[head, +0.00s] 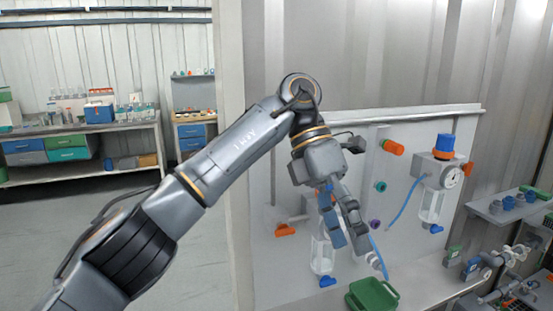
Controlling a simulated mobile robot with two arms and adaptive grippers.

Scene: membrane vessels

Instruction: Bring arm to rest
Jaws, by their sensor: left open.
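My left arm comes in from the lower left and reaches up and across to the middle of the head view. My left gripper (346,238) hangs from its wrist with fingers pointing down, in front of the grey panel (408,190). The fingers are apart and nothing shows between them. A clear vessel (321,256) is beside the left finger, partly hidden behind it; I cannot tell whether they touch. A second clear vessel (430,206) hangs at the right under a blue-topped unit with a gauge (451,177). My right gripper is not in view.
A green bin (373,295) sits below the gripper on the ledge (430,285). Orange (393,147) and blue fittings stick out from the panel. Valves and pipes (505,265) crowd the lower right. A workbench (80,150) stands far left, with open floor (60,225) before it.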

